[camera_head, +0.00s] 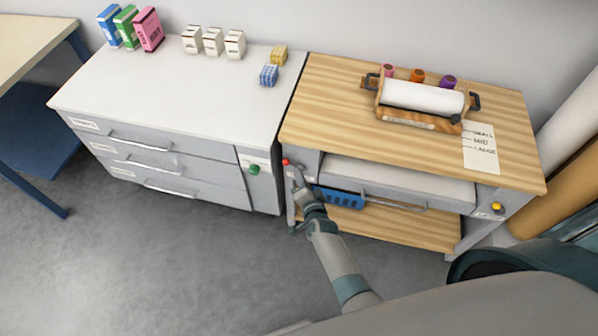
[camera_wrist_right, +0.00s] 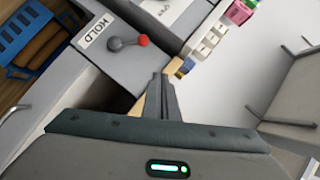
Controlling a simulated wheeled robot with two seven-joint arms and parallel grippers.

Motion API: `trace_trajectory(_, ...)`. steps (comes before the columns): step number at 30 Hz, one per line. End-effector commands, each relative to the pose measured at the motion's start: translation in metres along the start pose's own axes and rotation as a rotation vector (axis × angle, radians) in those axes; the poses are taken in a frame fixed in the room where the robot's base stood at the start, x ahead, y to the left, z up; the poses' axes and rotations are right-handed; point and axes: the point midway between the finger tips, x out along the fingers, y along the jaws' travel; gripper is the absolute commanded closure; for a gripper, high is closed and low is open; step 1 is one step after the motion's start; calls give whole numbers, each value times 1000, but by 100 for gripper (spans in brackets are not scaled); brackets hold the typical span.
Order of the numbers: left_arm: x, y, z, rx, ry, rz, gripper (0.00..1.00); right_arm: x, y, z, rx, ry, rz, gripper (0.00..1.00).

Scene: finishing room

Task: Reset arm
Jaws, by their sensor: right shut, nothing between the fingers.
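My right gripper (camera_head: 290,169) is at the front left corner of the wooden-topped workbench (camera_head: 330,92), close to a red-tipped lever (camera_head: 286,162). In the right wrist view my right gripper (camera_wrist_right: 160,88) is shut, with its fingers together and nothing between them. There the lever (camera_wrist_right: 128,43), a grey knob with a red ball end, sits on a grey panel beside a label reading HOLD (camera_wrist_right: 95,31). The fingertips appear apart from the lever. My right arm reaches up from the bottom of the head view. My left gripper is not in view.
A white-topped drawer cabinet (camera_head: 165,85) with a green knob (camera_head: 254,169) stands left of the bench. A roll holder (camera_head: 420,97) and a paper sheet (camera_head: 480,148) lie on the bench. A blue rack (camera_head: 340,197) is below the top. Grey floor (camera_head: 180,260) is clear in front.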

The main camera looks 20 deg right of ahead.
Motion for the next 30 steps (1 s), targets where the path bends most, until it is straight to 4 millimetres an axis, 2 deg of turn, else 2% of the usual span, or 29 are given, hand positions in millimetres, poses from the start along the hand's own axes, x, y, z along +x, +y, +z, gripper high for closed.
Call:
trace_trajectory(16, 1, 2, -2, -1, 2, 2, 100, 0, 0, 0, -1, -1, 0, 100)
trace_trajectory(20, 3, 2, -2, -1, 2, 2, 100, -2, 10, 6, -16, -12, 10, 100)
trace_trajectory(23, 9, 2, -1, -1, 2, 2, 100, -5, 29, 19, -52, -39, 32, 100)
trace_trajectory(26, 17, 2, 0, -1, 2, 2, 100, -13, 60, 38, -115, -85, 67, 100)
trace_trajectory(30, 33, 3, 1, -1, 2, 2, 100, -33, 123, 75, -240, -181, 133, 100)
